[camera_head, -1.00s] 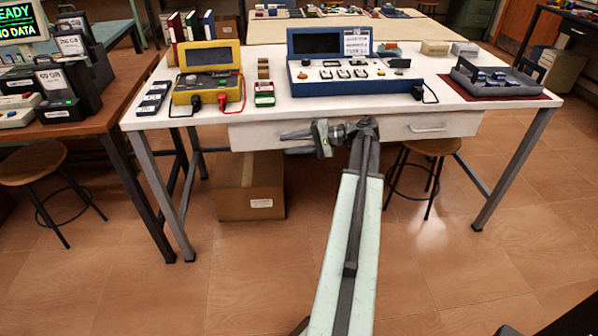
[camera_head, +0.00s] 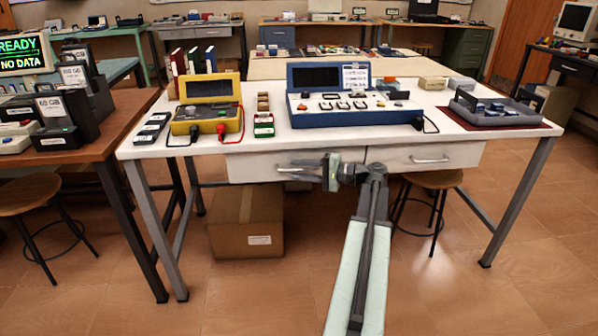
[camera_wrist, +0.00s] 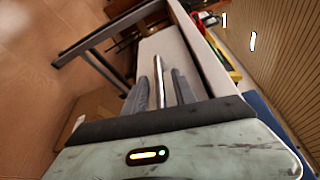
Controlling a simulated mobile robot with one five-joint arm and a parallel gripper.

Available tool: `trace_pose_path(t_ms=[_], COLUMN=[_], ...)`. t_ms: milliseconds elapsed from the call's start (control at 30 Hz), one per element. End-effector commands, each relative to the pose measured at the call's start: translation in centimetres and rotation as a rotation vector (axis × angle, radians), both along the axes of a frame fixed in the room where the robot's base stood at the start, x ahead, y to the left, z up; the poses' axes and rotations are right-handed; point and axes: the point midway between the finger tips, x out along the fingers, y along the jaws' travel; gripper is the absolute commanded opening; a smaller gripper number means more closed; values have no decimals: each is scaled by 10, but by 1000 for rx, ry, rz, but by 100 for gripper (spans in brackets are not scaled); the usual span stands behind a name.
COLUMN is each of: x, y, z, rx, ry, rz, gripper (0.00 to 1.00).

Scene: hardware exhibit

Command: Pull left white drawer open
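The left white drawer (camera_head: 245,168) is under the white table's front edge, and its front looks level with the right drawer (camera_head: 465,156). Its metal handle (camera_head: 287,169) is partly covered by my gripper. My gripper (camera_head: 302,172) points left across the drawer front, at the handle. In the wrist view my gripper's grey fingers (camera_wrist: 165,92) stand apart, with a pale metal bar, seemingly the handle (camera_wrist: 180,84), beside the right finger. I cannot tell whether they touch it. The drawer's white front (camera_wrist: 165,48) lies beyond.
The white table (camera_head: 270,145) carries a yellow meter (camera_head: 205,112), a blue console (camera_head: 350,110) and a grey tray (camera_head: 490,120). A cardboard box (camera_head: 245,225) and a stool (camera_head: 430,180) stand beneath. A brown table (camera_head: 60,150) is at left. The floor in front is open.

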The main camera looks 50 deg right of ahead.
Motion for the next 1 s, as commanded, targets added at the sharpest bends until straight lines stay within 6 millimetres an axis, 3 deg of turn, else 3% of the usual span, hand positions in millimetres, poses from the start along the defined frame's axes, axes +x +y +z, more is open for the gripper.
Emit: trace_pose_path(t_ms=[200, 300, 333, 1000], x=[1, 1, 1, 2], y=[1, 1, 1, 3], z=[0, 0, 0, 0], rx=[0, 0, 0, 0], ry=[0, 1, 1, 0], rz=[1, 1, 1, 4], gripper=[32, 5, 0, 0])
